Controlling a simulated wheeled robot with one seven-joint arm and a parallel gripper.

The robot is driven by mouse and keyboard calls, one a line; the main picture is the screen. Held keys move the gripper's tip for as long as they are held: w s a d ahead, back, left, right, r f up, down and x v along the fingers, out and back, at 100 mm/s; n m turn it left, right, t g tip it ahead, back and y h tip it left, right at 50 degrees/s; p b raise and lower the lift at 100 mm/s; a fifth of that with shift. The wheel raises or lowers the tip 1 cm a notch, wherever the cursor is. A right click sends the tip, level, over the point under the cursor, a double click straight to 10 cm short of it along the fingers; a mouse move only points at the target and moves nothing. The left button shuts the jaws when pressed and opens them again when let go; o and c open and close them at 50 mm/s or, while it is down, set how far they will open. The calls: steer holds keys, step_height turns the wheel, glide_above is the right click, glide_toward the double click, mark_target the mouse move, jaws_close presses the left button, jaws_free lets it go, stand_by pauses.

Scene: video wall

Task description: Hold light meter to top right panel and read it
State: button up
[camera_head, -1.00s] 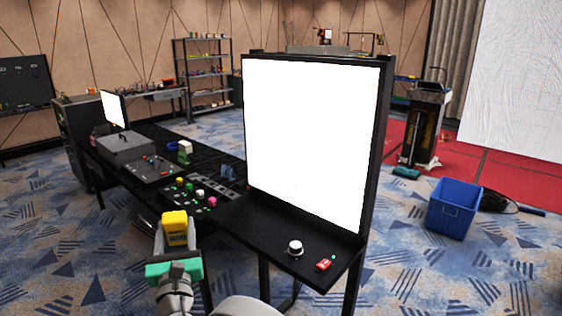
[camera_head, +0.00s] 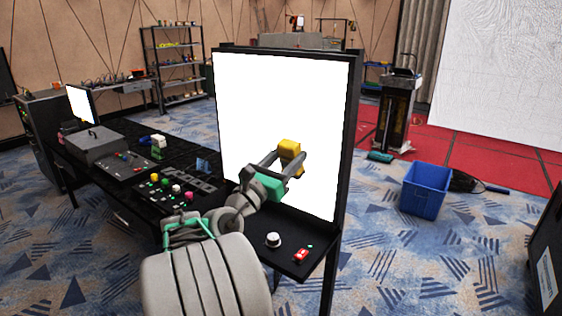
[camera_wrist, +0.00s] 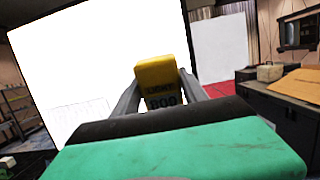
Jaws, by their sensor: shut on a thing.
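The yellow light meter (camera_head: 291,152) is held between the two fingers of my gripper (camera_head: 292,160), in front of the lower middle of the lit white panel (camera_head: 270,95). In the wrist view the light meter (camera_wrist: 158,74) stands upright between the fingers of my gripper (camera_wrist: 160,95). The panel (camera_wrist: 100,50) fills the left and middle of the wrist view. I cannot tell whether the meter touches the panel. No seams between separate panels show on the white face.
A blue bin (camera_head: 424,190) stands on the carpet at right. A dark case (camera_head: 547,255) is at the right edge.

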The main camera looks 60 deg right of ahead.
mark_target(285, 156)
steer(key=d, duration=0.6)
steer(key=shift+s+d, duration=0.35)
steer(key=shift+s, duration=0.1)
stand_by(1.2)
steer(key=v, duration=0.4)
steer(key=r+b+v, duration=0.1)
steer(key=v, duration=0.2)
steer(key=r+b+v, duration=0.1)
steer(key=v, duration=0.3)
steer(key=shift+w+a+r, duration=0.1)
steer(key=shift+w+a, duration=0.1)
steer(key=shift+a, duration=0.45)
steer(key=a+b, duration=0.2)
steer(key=b, duration=0.1)
steer(key=shift+w+r, duration=0.1)
steer(key=shift+r, duration=0.3)
